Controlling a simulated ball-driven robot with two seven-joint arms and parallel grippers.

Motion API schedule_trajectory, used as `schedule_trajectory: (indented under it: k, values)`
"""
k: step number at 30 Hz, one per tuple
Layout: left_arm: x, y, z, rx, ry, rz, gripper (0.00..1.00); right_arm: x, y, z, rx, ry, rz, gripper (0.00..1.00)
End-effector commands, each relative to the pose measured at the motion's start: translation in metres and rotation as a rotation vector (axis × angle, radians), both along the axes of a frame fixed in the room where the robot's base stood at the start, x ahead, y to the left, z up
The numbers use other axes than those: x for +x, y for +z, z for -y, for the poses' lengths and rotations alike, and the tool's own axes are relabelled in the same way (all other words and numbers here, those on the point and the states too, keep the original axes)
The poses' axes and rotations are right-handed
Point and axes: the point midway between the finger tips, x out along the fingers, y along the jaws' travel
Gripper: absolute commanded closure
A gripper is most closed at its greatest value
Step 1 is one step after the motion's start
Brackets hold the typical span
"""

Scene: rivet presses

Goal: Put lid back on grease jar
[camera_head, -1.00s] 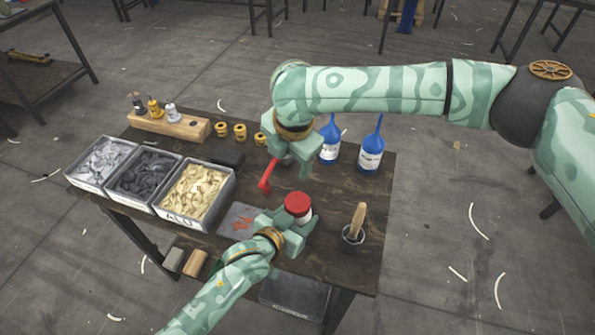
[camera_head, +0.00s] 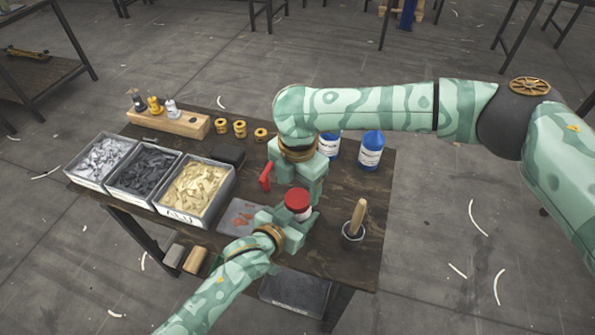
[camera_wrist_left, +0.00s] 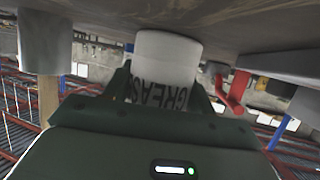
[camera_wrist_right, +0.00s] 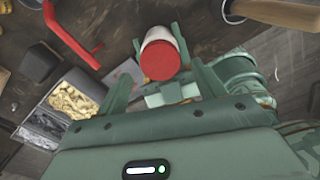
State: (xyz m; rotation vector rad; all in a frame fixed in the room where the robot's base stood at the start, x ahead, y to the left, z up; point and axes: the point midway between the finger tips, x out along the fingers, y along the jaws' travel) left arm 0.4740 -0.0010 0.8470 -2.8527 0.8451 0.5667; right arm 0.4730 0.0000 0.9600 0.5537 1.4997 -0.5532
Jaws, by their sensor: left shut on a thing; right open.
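My left gripper (camera_head: 289,222) is shut around the jar's sides. In the left wrist view the jar (camera_wrist_left: 166,48) appears upside down, with its GREASE lettering between the fingers. My right gripper (camera_head: 305,183) is open and empty, just behind the lid in the head view. In the right wrist view the lid (camera_wrist_right: 160,61) lies beyond the open fingers, apart from them. Whether the lid is fully tightened cannot be told.
A red bent bar (camera_head: 265,176) is close to the left of my right gripper. A cup with a wooden-handled brush (camera_head: 356,219) stands right of the jar. Parts bins (camera_head: 194,188) fill the left side.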

Motion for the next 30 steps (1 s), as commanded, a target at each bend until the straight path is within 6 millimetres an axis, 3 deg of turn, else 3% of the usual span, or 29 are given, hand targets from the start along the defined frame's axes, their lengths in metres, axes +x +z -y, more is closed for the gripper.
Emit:
schedule_trajectory:
  k: [7, 18, 23, 24, 30]
  values:
    - [0.000, -0.001, 0.000, 0.001, 0.000, 0.000, 1.00, 0.000, -0.029, 0.000, 0.000, 0.000, 0.000, 0.31]
    - [0.000, -0.001, 0.000, 0.002, 0.000, -0.001, 1.00, 0.000, -0.034, 0.000, 0.002, 0.000, 0.001, 0.31]
    - [0.000, -0.001, 0.000, 0.002, 0.000, -0.001, 1.00, 0.000, -0.034, 0.000, 0.002, 0.000, 0.001, 0.73]
    - [0.000, -0.001, 0.000, 0.002, 0.000, -0.001, 1.00, 0.000, -0.034, 0.000, 0.002, 0.000, 0.001, 0.77]
    - [0.000, -0.001, 0.000, 0.001, 0.000, 0.000, 1.00, 0.000, -0.034, 0.000, 0.001, -0.036, 0.001, 0.77]
